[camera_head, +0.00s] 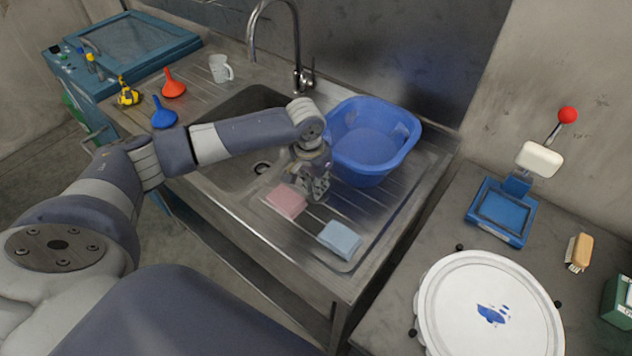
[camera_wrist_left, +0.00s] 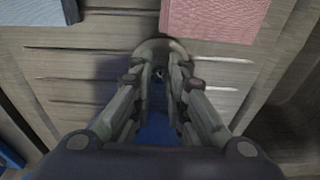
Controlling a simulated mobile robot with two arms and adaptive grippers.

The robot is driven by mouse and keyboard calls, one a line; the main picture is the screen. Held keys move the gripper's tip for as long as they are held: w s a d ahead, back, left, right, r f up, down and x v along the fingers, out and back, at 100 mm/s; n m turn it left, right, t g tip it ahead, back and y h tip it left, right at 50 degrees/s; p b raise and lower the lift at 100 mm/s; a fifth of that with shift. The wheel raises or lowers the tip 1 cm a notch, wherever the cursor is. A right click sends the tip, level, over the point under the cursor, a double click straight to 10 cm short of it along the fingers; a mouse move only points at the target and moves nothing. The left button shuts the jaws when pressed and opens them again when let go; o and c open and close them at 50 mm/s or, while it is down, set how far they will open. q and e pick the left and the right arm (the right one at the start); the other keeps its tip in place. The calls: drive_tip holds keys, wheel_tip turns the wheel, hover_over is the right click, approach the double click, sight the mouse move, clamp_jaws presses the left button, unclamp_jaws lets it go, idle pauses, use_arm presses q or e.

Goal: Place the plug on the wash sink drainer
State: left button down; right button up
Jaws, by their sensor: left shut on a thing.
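My left gripper (camera_head: 318,195) is low over the ribbed steel drainer (camera_head: 395,200) of the wash sink, between the blue tub and the pink cloth. In the left wrist view the left gripper (camera_wrist_left: 161,75) is shut on the plug (camera_wrist_left: 158,44), a dark grey round thing at its fingertips. The drainer (camera_wrist_left: 85,62) lies behind and around it there. The frames do not clearly show whether the plug touches the drainer. In the head view the gripper hides the plug. My right gripper is in neither view.
On the drainer are a blue tub (camera_head: 370,140), a pink cloth (camera_head: 287,201) and a light blue cloth (camera_head: 340,240). The sink basin (camera_head: 225,150) lies to the left, the tap (camera_head: 300,70) behind. Bare drainer shows right of the gripper.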

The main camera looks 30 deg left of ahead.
sight(312, 197)
use_arm(q)
drive_tip(key=c, duration=1.6)
unclamp_jaws()
drive_tip(key=shift+o, duration=0.2)
wheel_tip(312, 197, up, 12)
drive_tip(key=s+b, duration=0.1)
drive_tip(key=shift+s+b, duration=0.35)
drive_tip(key=shift+s, duration=0.05)
drive_tip(key=shift+a, duration=0.1)
